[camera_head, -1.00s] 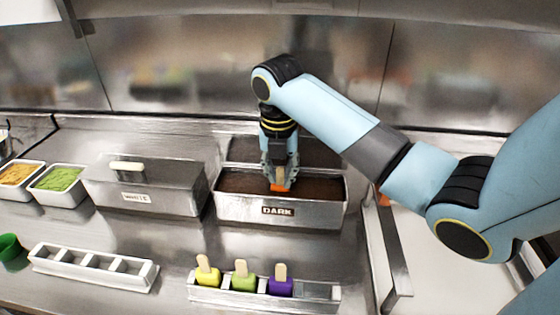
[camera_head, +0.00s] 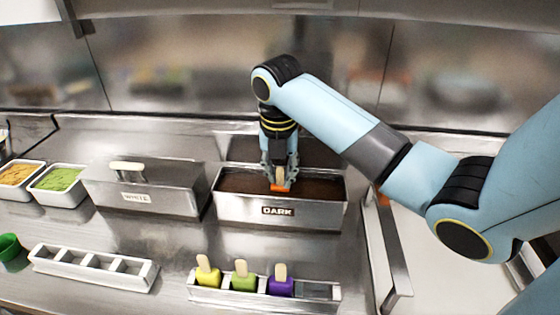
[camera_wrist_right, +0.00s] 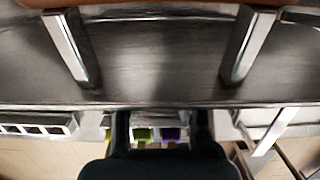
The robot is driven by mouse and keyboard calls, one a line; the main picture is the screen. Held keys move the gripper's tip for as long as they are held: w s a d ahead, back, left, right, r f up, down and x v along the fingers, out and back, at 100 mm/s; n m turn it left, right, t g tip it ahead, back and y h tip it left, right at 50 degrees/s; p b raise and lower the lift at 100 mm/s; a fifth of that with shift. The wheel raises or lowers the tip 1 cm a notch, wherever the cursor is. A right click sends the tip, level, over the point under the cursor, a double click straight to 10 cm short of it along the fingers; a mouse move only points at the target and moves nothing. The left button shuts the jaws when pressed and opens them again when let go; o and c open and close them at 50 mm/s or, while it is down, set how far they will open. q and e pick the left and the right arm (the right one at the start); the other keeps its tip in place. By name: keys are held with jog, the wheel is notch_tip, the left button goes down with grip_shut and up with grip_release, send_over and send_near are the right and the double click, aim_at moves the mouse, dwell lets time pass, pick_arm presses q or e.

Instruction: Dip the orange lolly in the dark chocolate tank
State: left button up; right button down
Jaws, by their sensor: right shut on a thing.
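The dark chocolate tank (camera_head: 310,214) is a steel tub labelled DARK, open at the top, with dark brown chocolate inside. My right gripper (camera_head: 280,178) points down over this tank, shut on the stick of the orange lolly (camera_head: 281,187). A small orange part of the lolly shows below the fingertips, at the chocolate surface. The rest of it is hidden, and I cannot tell how deep it sits. In the right wrist view the lolly cannot be made out. My left gripper is not in view.
A lidded tank (camera_head: 150,190) labelled WHITE stands left of the dark one. In front, a steel holder (camera_head: 237,300) carries yellow, green and purple lollies, with its right slot empty. An empty white rack (camera_head: 95,276) and green cup (camera_head: 10,250) stand at left; topping tubs (camera_head: 60,192) sit behind.

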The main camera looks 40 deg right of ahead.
jog(key=shift+r, duration=0.1)
jog(key=shift+r+p, duration=1.1)
jog(key=shift+r, duration=2.7)
